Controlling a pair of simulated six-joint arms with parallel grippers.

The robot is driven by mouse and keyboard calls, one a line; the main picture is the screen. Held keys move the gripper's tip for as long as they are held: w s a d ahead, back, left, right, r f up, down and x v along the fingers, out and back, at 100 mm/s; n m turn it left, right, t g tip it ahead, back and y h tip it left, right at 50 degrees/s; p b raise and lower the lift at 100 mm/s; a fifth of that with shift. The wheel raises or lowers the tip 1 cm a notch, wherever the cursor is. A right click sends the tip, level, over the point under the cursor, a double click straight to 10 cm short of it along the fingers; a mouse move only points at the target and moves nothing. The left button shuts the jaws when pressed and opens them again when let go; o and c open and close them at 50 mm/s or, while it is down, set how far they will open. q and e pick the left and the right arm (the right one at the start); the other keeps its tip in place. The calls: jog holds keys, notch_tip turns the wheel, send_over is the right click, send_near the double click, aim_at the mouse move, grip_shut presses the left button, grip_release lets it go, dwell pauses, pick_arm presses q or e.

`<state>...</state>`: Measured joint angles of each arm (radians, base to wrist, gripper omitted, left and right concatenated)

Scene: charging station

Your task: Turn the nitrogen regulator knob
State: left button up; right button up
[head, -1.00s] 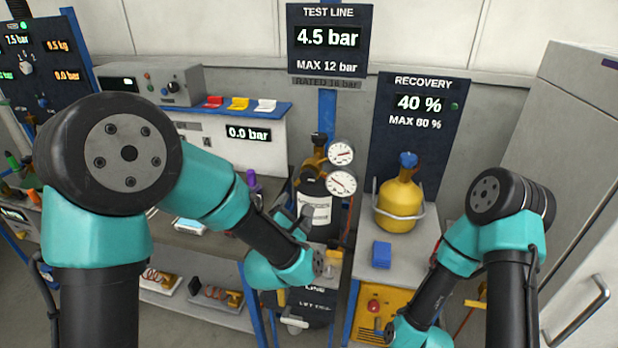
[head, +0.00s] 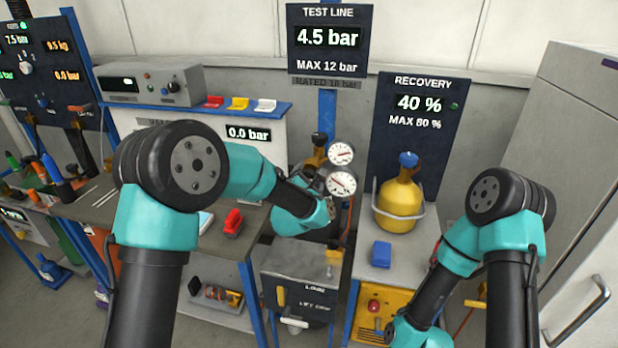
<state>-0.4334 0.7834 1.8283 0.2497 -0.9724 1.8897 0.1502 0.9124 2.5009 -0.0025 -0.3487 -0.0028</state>
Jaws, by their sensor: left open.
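The nitrogen regulator shows as brass parts (head: 314,160) below a black top knob (head: 319,138). An upper white gauge (head: 341,153) and a lower white gauge (head: 341,183) stand to its right. My left arm reaches in from the left and covers most of the bottle below. My left gripper (head: 314,174) is small and dark, at the regulator just left of the lower gauge. It is open. I cannot tell whether it touches the regulator, and the regulator's adjusting knob cannot be made out. My right arm is at the lower right, its gripper outside the picture.
A test line display (head: 331,38) reads 4.5 bar. A yellow recovery cylinder (head: 400,200) and a blue block (head: 381,254) stand right of the regulator. A red-topped tool (head: 233,223) lies on the left bench. A grey cabinet (head: 570,150) bounds the right.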

pick_arm(q)
jog(key=shift+w+d, duration=0.1)
jog(key=shift+w, duration=0.35)
jog(key=c, duration=0.9)
